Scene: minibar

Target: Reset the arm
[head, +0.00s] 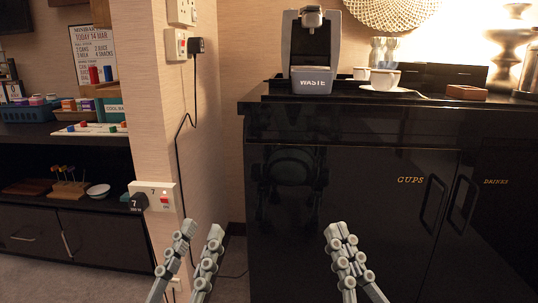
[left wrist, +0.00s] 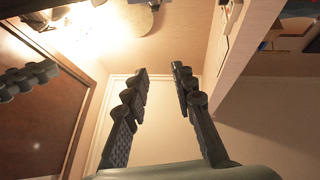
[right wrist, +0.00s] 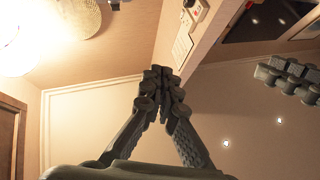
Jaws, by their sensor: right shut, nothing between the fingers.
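My left gripper (head: 200,236) is at the bottom of the head view, in front of the wall pillar. Its two fingers are apart with nothing between them; in the left wrist view (left wrist: 160,75) they also stand apart and empty. My right gripper (head: 340,233) is to its right, in front of the black cabinet (head: 330,190). Its fingertips meet with nothing between them, as the right wrist view (right wrist: 161,72) also shows. Both grippers point upward and touch nothing that I can see.
A coffee machine (head: 311,50) marked WASTE, a white cup on a saucer (head: 382,86) and a dark tray stand on the cabinet. A pillar with a socket (head: 160,197) and hanging black cable (head: 178,140) is at left. Shelves with small items (head: 60,125) are further left.

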